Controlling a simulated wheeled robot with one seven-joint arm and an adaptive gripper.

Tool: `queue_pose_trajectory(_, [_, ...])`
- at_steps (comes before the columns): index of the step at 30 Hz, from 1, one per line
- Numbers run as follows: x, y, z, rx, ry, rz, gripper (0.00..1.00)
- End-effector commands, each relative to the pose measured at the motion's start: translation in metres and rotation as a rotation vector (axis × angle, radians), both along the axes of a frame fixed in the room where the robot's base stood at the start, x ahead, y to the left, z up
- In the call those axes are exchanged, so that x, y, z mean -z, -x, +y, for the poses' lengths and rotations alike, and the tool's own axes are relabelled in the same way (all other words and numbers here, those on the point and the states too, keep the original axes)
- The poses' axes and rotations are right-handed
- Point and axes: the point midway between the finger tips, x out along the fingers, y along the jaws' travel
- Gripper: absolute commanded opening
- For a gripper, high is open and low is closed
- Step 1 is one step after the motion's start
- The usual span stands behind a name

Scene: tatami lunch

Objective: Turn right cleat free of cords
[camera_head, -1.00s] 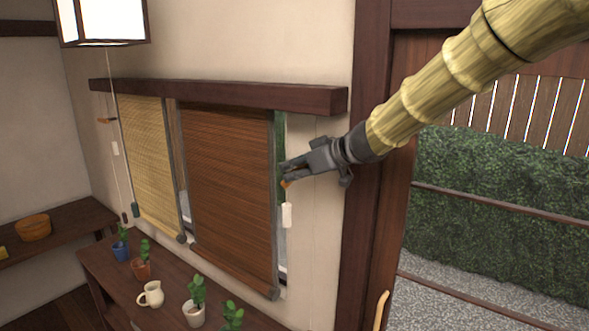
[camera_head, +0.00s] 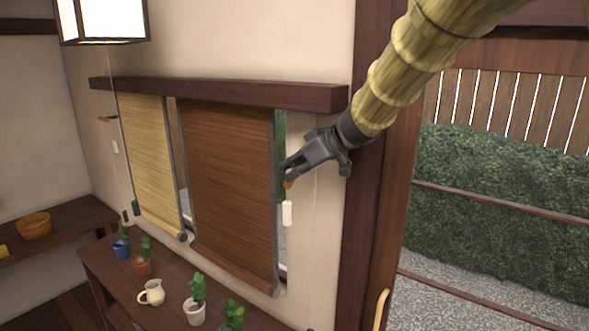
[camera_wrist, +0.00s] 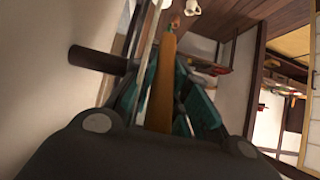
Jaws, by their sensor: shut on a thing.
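The right cleat (camera_head: 289,184) is a small orange-brown piece on the wall just right of the brown blind, mostly hidden by my fingers. My gripper (camera_head: 286,172) is shut on it, reaching in from the upper right and angled down to the left. In the wrist view, the long orange cleat (camera_wrist: 161,85) runs between my teal finger pads (camera_wrist: 160,108). A white tag (camera_head: 287,213) hangs below the cleat in the head view. A thin cord (camera_head: 316,240) hangs down the wall to the right. I cannot tell whether any cord touches the cleat.
The brown blind (camera_head: 230,180) and yellow blind (camera_head: 147,160) hang under a dark beam (camera_head: 220,94). A left cleat (camera_head: 107,119) is on the far wall. Below stands a bench (camera_head: 172,285) with potted plants and a cream jug (camera_head: 152,293). A dark door post (camera_head: 372,200) is at right.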

Motion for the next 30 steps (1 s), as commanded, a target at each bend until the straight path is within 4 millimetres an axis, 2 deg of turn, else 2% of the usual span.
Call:
queue_pose_trajectory(6, [0.001,0.0,0.0,-0.001,0.0,0.001,0.0])
queue_pose_trajectory(7, [0.001,0.0,0.0,-0.001,0.0,0.001,0.18])
queue_pose_trajectory(10, [0.001,0.0,0.0,-0.001,0.0,0.0,0.36])
queue_pose_trajectory(11, [0.001,0.0,0.0,-0.001,0.0,0.0,0.38])
queue_pose_trajectory(23, [-0.004,0.002,-0.004,0.0,0.0,-0.002,0.38])
queue_pose_trajectory(30, [-0.025,0.019,-0.026,0.001,0.0,-0.002,0.38])
